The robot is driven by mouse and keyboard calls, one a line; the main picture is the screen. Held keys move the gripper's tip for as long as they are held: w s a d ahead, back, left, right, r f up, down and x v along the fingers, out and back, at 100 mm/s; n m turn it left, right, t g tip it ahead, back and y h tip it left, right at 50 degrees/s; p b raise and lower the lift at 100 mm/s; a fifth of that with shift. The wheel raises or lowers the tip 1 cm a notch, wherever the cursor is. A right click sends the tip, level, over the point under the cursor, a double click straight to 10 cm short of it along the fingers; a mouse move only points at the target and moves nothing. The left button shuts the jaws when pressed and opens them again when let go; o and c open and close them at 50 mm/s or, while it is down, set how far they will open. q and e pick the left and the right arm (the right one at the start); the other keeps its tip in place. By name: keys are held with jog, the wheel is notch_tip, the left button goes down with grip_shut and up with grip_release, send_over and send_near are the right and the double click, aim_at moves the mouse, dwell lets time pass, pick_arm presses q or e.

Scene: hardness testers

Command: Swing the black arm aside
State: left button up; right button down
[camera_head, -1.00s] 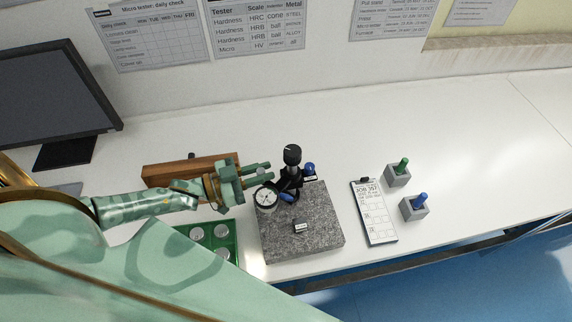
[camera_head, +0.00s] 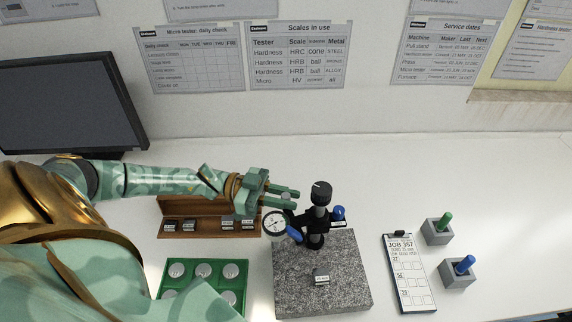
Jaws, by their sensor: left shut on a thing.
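The black arm (camera_head: 302,220) reaches left from a black upright post with a knob (camera_head: 321,193). The post stands at the back of a speckled grey stone base (camera_head: 325,293). A round white dial gauge (camera_head: 275,223) hangs at the arm's left end, with a blue part (camera_head: 295,234) beside it. My left gripper (camera_head: 292,199) comes in from the left, just above the gauge, its fingers shut at the black arm; the exact contact is partly hidden. A small labelled block (camera_head: 321,277) lies on the base. My right gripper is out of view.
A wooden rack (camera_head: 195,236) with labelled blocks stands behind a green tray (camera_head: 241,275) of round discs. The back right table is clear.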

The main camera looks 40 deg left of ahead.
pick_arm(q)
jog(key=o, duration=0.6)
jog(key=shift+w, duration=0.1)
jog(key=b+v, duration=0.2)
jog(key=v, duration=1.4)
jog(key=shift+a, duration=0.2)
